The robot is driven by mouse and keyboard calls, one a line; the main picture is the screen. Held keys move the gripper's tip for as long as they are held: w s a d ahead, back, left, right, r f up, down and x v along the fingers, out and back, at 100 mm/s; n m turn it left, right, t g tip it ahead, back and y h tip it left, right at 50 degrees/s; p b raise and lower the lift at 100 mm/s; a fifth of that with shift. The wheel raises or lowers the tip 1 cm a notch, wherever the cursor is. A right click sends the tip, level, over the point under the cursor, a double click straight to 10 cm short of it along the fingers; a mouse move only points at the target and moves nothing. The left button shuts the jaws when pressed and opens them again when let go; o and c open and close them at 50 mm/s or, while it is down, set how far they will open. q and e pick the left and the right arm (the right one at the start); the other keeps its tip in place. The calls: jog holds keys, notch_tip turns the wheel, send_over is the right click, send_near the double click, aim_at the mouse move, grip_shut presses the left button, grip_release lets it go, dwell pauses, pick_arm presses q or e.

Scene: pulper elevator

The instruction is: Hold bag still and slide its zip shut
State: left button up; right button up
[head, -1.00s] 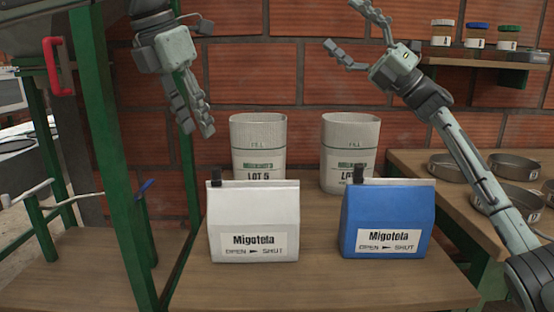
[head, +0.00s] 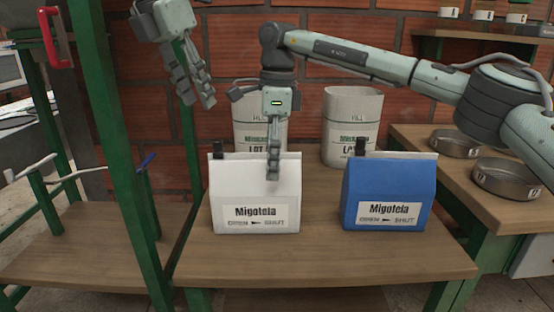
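A white bag (head: 256,187) stands upright on the wooden table, with a black zip slider (head: 218,148) at the left end of its top edge. A blue bag (head: 389,195) stands to its right, with its own black slider (head: 361,146) at the left end. Both labels read Migotela, with an arrow from OPEN to SHUT. My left gripper (head: 198,101) hangs above and left of the white bag, open and empty. My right gripper (head: 273,176) points down in front of the white bag's top, right of its middle. Its fingers overlap in view, and contact with the bag cannot be told.
Two whitish containers (head: 352,128) marked FILL stand behind the bags; my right gripper partly covers the left one. Metal pans (head: 506,178) lie on the side bench at the right. Green posts (head: 115,150) stand at the left. The table front (head: 325,262) is clear.

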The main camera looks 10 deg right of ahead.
aim_at(277, 192)
jog(key=shift+w+d+f+h, duration=0.1)
jog(key=shift+d+f+h, duration=0.1)
jog(key=shift+d+h, duration=0.25)
jog(key=shift+d+f, duration=0.1)
jog(key=shift+f, duration=0.3)
notch_tip(277, 192, down, 7)
jog(key=shift+r, duration=0.1)
